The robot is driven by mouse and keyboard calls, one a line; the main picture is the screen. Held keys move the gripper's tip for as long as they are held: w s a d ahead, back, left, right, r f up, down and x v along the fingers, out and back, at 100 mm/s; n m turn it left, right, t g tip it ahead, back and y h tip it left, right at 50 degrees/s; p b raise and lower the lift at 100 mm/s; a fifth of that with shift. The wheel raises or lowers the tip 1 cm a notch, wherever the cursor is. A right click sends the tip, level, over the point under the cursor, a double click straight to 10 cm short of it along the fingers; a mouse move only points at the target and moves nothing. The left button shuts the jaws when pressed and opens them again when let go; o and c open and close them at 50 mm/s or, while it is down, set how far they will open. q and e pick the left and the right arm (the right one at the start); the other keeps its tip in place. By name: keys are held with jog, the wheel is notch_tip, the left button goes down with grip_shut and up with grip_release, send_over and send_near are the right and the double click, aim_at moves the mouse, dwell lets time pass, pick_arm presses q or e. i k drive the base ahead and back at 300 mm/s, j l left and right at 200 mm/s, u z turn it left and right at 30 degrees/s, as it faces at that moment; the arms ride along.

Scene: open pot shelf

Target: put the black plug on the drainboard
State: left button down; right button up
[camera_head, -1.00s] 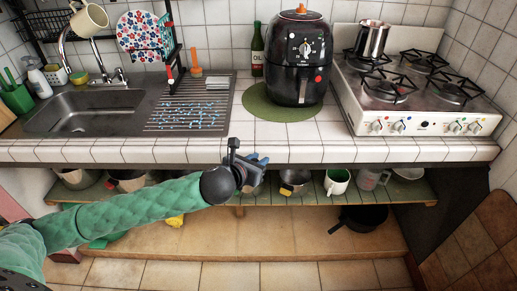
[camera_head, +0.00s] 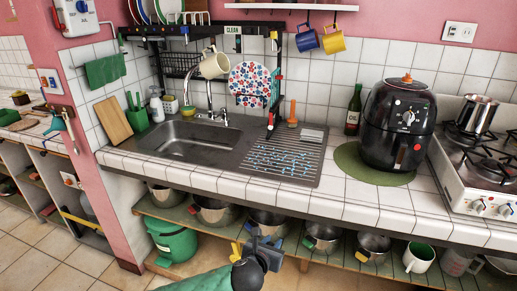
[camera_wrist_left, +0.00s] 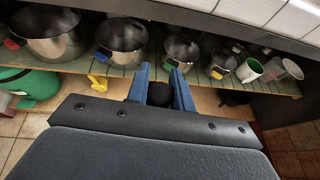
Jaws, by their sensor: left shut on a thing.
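The black plug (camera_wrist_left: 160,95) is a dark, rounded piece between the two blue fingers of my left gripper (camera_wrist_left: 161,84) in the left wrist view. The gripper is shut on it. In the head view my left gripper (camera_head: 266,246) is at the lower middle, in front of the open pot shelf and below the counter edge; the plug cannot be made out there. The drainboard (camera_head: 305,172) is the ribbed metal part right of the sink, with blue drops on it, above and behind the gripper. My right gripper is not in view.
The sink (camera_head: 190,140) is left of the drainboard. An orange-handled tool (camera_head: 292,112) stands at the drainboard's back, near a grey sponge-like block (camera_head: 312,133). An air fryer (camera_head: 395,125) on a green mat (camera_head: 350,163) is to the right. Pots (camera_head: 322,237) line the shelf below.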

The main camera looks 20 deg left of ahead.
aim_at(286, 131)
jog(key=i+l+u, duration=0.15)
jog(key=u, duration=0.3)
jog(key=i+l+u, duration=0.1)
jog(key=l+u, duration=0.2)
jog(key=u, duration=0.15)
jog(key=i+l+u, duration=0.1)
jog(key=l+u, duration=0.3)
jog(key=l, duration=0.45)
jog(key=i, duration=0.05)
